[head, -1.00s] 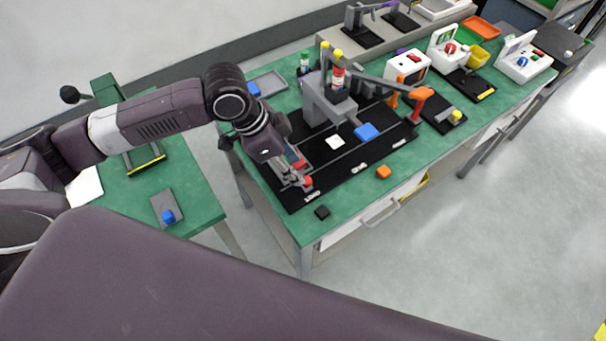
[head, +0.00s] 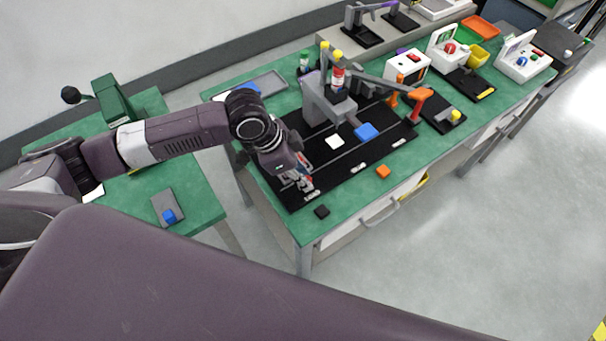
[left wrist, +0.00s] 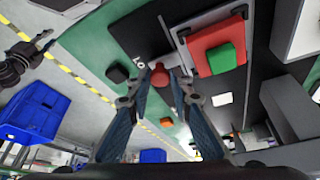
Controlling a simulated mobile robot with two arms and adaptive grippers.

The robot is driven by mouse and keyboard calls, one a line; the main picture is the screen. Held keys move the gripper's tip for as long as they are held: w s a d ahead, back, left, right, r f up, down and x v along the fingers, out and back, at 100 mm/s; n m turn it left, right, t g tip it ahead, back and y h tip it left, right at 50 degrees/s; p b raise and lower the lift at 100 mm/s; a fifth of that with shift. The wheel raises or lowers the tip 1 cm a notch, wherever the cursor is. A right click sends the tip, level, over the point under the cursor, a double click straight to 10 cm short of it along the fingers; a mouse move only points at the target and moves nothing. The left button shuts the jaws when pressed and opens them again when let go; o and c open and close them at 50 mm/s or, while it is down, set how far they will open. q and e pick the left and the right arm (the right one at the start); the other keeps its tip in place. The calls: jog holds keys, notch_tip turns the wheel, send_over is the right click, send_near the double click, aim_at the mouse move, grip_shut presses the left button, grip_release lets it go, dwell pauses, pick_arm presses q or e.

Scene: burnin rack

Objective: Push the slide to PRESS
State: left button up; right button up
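The slide (left wrist: 208,47), a red plate with a green block on it, is at the LOAD end of the black track board (head: 330,170). Its red knob (left wrist: 160,76) lies between the fingertips of my left gripper (left wrist: 160,82) in the left wrist view. The fingers look apart, one on each side of the knob; contact is unclear. In the head view my left gripper (head: 301,183) comes down at the board's left end and mostly hides the slide. The board's other labels are too small to read. A grey press (head: 328,98) stands at the back of the board. My right gripper is not in view.
A white square (head: 335,142) and a blue block (head: 366,131) are on the board. A black block (head: 322,212) and an orange block (head: 383,171) lie near the table's front edge. An orange-headed arm (head: 420,100) stands to the right.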

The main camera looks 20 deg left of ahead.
pick_arm(q)
grip_shut()
jog(key=shift+w+d+r, duration=0.1)
jog(key=shift+w+d, duration=0.05)
jog(key=shift+w, duration=0.05)
jog(key=w+d, duration=0.2)
jog(key=w, duration=0.1)
jog(key=w+d, duration=0.5)
jog(key=w, duration=0.2)
jog(key=shift+d+p, duration=0.35)
jog(key=shift+d, duration=0.05)
jog(key=o, duration=0.9)
grip_release()
jog(key=shift+c, duration=0.2)
